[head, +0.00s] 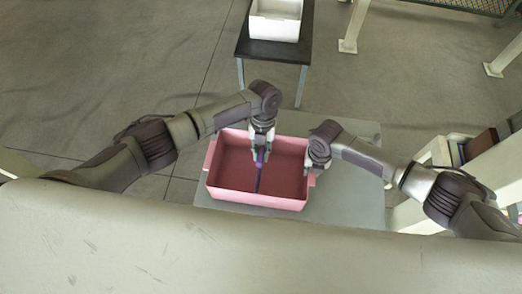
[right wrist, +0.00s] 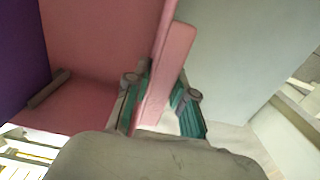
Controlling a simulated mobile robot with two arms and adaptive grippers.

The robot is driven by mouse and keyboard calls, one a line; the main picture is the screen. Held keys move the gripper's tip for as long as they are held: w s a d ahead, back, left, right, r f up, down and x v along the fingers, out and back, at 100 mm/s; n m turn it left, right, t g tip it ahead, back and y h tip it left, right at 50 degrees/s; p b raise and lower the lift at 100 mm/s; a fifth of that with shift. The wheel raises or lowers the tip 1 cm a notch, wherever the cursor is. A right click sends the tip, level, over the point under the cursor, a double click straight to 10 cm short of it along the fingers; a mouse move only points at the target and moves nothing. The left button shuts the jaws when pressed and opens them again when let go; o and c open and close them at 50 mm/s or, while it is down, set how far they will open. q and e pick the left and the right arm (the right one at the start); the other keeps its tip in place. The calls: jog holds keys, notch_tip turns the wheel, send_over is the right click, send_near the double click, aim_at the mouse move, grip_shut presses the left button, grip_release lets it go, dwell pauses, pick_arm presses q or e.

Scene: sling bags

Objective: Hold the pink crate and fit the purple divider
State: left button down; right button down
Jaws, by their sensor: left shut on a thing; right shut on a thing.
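The pink crate (head: 228,180) stands on a grey table, open side up. The purple divider (head: 259,172) is upright inside it, near the middle of its length, running from back to front. My left gripper (head: 261,150) is shut on the divider's top, over the crate. My right gripper (head: 311,170) is at the crate's right end. The divider (right wrist: 22,55) shows at the left there. Whether its lower edge touches the crate floor cannot be told.
The grey table (head: 345,195) has free room to the right of the crate. A dark table (head: 270,48) with a white bin (head: 275,22) stands behind. A white shelf with books (head: 480,145) is at the right.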

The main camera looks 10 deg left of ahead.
pick_arm(q)
jog(key=shift+f, duration=1.9)
jog(key=c, duration=1)
grip_release()
jog(key=v, duration=1.2)
pick_arm(e)
jog(key=c, duration=0.9)
grip_release()
jog(key=shift+r, duration=0.1)
